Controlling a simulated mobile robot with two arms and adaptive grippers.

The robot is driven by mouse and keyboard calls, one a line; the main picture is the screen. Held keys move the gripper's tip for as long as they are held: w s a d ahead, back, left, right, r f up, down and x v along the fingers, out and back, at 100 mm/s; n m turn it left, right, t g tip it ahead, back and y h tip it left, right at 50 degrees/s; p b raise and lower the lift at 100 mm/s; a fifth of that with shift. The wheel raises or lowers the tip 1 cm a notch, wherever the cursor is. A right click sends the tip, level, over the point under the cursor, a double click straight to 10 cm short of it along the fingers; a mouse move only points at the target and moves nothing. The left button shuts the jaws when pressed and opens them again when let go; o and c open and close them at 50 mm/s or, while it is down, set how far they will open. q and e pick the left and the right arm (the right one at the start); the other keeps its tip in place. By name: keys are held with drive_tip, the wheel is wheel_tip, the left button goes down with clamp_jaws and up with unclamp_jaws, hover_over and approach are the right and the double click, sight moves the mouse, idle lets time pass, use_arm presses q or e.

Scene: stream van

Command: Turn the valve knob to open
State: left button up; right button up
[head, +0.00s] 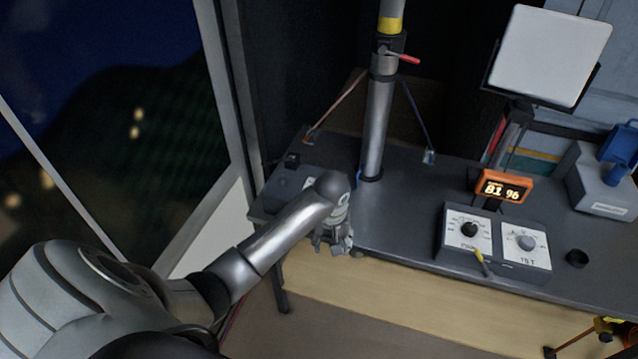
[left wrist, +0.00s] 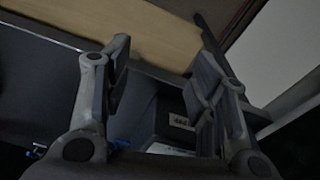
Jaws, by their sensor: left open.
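My left gripper (head: 334,246) hangs at the front edge of the dark desk, left of the middle in the head view. In the left wrist view the two fingers of the left gripper (left wrist: 160,92) are apart with nothing between them. A dark box with a pale label (left wrist: 180,123) lies beyond the fingers there. In the head view a low dark box (head: 287,187) on the left of the desk is partly hidden by my arm. I cannot make out the valve knob clearly in either view. My right gripper does not show.
The steel mast (head: 376,125) with a red lever (head: 402,57) rises behind my gripper. To the right stand the PAN control box (head: 467,258), the TILT box (head: 524,268), an orange display (head: 504,187) reading 81 % and a black cup (head: 577,259). The desk between is clear.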

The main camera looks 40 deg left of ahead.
use_arm(q)
drive_tip(key=w+a+r+n, duration=0.1)
drive_tip(key=w+a+r, duration=0.1)
drive_tip(key=w+a+r+n, duration=0.2)
drive_tip(key=w, duration=0.1)
drive_tip(key=w+a+r+n, duration=0.1)
drive_tip(key=w+a+r, duration=0.1)
drive_tip(key=w, duration=0.1)
drive_tip(key=shift+a+g, duration=0.4)
drive_tip(key=w+a+r+n, duration=0.4)
drive_tip(key=a+r+n, duration=0.15)
drive_tip(key=r, duration=0.25)
drive_tip(key=shift+m+h, duration=0.3)
drive_tip(key=shift+m, duration=0.05)
drive_tip(key=f, duration=0.5)
drive_tip(key=f+p, duration=0.1)
drive_tip(key=f, duration=0.5)
drive_tip(key=shift+w+a+f, duration=0.1)
drive_tip(key=shift+w+a, duration=0.05)
drive_tip(key=shift+w, duration=0.05)
drive_tip(key=c, duration=1)
drive_tip(key=shift+c, duration=0.2)
